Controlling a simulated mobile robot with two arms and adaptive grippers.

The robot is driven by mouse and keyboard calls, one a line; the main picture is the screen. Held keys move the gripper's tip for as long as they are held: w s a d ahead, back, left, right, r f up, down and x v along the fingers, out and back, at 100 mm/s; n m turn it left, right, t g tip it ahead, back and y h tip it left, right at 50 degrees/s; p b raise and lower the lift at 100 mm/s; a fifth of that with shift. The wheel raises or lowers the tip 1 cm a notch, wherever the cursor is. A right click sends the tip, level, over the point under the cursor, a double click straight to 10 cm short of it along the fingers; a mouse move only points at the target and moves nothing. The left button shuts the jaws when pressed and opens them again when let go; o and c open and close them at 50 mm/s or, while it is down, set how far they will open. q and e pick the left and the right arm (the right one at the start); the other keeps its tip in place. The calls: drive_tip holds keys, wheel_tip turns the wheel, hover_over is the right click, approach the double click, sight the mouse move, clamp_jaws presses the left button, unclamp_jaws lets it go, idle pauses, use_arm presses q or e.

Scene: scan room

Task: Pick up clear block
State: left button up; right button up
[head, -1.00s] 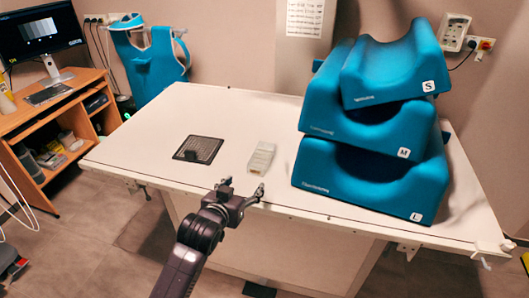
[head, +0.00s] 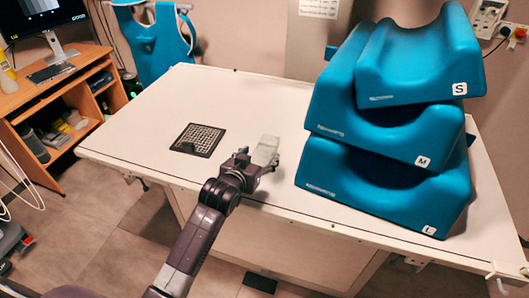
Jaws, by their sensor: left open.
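The clear block (head: 265,150) is a pale, translucent upright-looking piece on the white table (head: 225,98), left of the blue foam supports. My left gripper (head: 256,162) is open at the block's near end. Its fingers overlap the block's lower part in the head view, so I cannot tell whether they touch it. My right gripper is not in view.
A black patterned square plate (head: 198,140) lies on the table left of the block. Stacked blue foam supports (head: 385,140) marked S, M and L fill the table's right side. The table's back left is clear. A wooden desk (head: 58,110) stands at the left.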

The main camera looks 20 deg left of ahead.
sight(264, 149)
use_arm(q)
drive_tip(key=x, duration=0.3)
drive_tip(key=shift+w+r+p, duration=0.1)
drive_tip(key=shift+w+p, duration=0.15)
drive_tip(key=shift+p, duration=0.1)
drive_tip(key=shift+w+f, duration=0.3)
drive_tip(key=shift+w, duration=0.3)
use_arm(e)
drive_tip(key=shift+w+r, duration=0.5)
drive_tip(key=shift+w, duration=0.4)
use_arm(q)
drive_tip(key=c, duration=1.4)
drive_tip(key=shift+r, duration=0.1)
drive_tip(key=shift+c, duration=1.1)
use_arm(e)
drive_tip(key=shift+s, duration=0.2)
